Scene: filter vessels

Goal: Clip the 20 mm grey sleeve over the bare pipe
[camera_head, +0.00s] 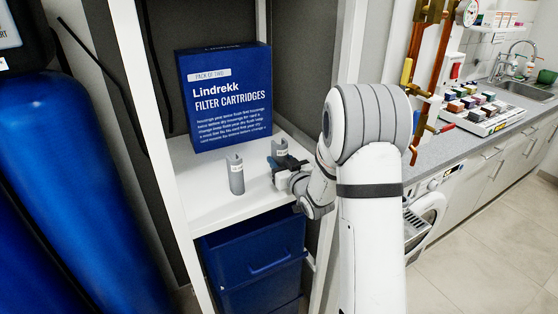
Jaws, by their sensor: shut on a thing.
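Two grey sleeves with small white labels stand on the white shelf (205,200). The nearer left sleeve (236,176) is upright and apart from my gripper. The farther right sleeve (280,146) is between the fingers of my gripper (282,162), which is shut on it. The gripper hides its lower part, so I cannot tell whether it touches the shelf. The label sizes are too small to read. Copper pipes (420,95) run up the wall to the right, beyond my arm; my arm hides part of that area.
A blue filter cartridge box (228,100) stands behind the sleeves. Blue drawers (255,262) sit under the shelf, and a blue tank (65,150) is at the left. A counter (445,150) with a tray of colored items (480,108) lies at the right.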

